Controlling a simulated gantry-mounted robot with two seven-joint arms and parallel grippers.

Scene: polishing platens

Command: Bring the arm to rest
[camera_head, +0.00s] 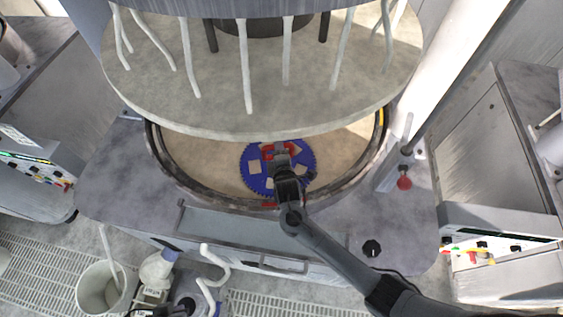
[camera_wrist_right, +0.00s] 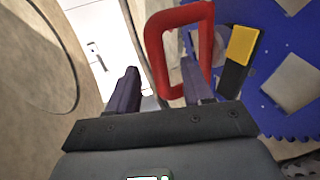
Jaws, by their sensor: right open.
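My right gripper (camera_head: 282,150) reaches in over the front rim of the polishing machine, above a blue toothed disc (camera_head: 250,183). In the right wrist view my right gripper (camera_wrist_right: 160,85) is open, with its two dark fingers apart. A red loop handle (camera_wrist_right: 154,50) shows at the right finger, which overlaps the loop's opening; I cannot tell whether they touch. The red part also shows beside the gripper in the head view (camera_head: 266,154). The blue disc (camera_wrist_right: 280,115) lies at the right of the wrist view with pale square pieces (camera_wrist_right: 292,84) in it.
The large upper platen (camera_head: 200,85) with pale hoses hangs just above and behind the gripper. The lower platen (camera_head: 200,160) sits inside a dark ring rim. A white bucket (camera_head: 105,290) is on the grated floor.

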